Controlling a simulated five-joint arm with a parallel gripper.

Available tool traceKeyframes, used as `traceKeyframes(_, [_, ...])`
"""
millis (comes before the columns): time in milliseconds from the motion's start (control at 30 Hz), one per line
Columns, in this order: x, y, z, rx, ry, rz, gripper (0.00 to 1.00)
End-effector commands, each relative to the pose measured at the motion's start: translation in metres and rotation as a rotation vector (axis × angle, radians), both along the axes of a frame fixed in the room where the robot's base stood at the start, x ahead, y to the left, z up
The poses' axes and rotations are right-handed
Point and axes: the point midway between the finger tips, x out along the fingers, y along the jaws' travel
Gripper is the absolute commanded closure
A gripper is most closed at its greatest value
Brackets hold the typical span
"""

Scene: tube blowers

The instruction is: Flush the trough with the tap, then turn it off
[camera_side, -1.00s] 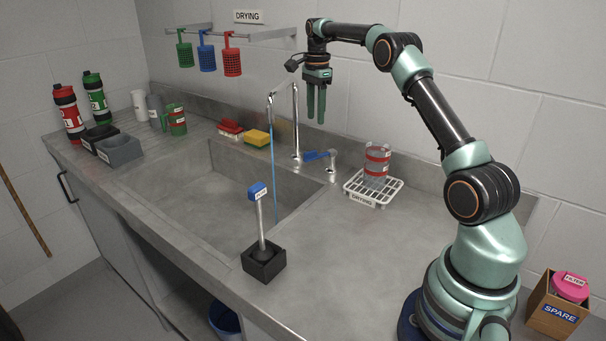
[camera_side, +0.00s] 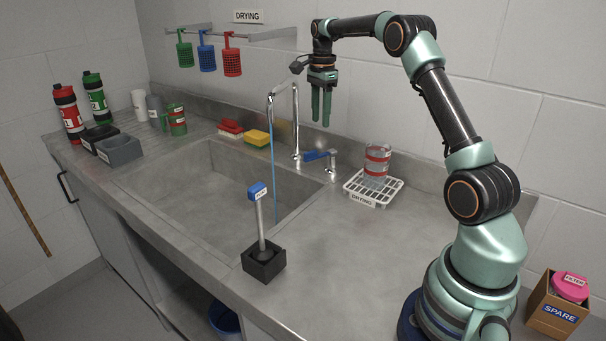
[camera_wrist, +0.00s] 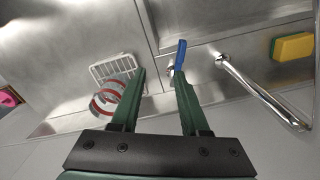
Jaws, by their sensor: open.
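The tap (camera_side: 296,125) stands at the back edge of the trough (camera_side: 190,195). A thin blue stream of water (camera_side: 273,175) falls from its spout into the trough. The tap's blue lever (camera_side: 318,155) points left from a short post. My gripper (camera_side: 321,118) hangs fingers down above the lever, apart from it. In the wrist view my gripper (camera_wrist: 161,73) is open and empty, and the blue lever (camera_wrist: 181,54) appears just beyond the right fingertip. The tap spout (camera_wrist: 250,85) lies to the right there.
A white drying rack (camera_side: 360,197) holds a red-banded clear cup (camera_side: 376,165) right of the lever. A yellow sponge (camera_side: 257,138) and a red brush (camera_side: 230,129) lie behind the trough. A blue-topped plunger (camera_side: 261,225) stands upright in a black holder at the front.

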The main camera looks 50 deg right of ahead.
Motion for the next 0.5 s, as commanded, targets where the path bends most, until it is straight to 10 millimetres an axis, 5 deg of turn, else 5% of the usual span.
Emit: traceKeyframes(500, [-0.020,0.007,0.000,0.000,-0.001,0.000,0.55])
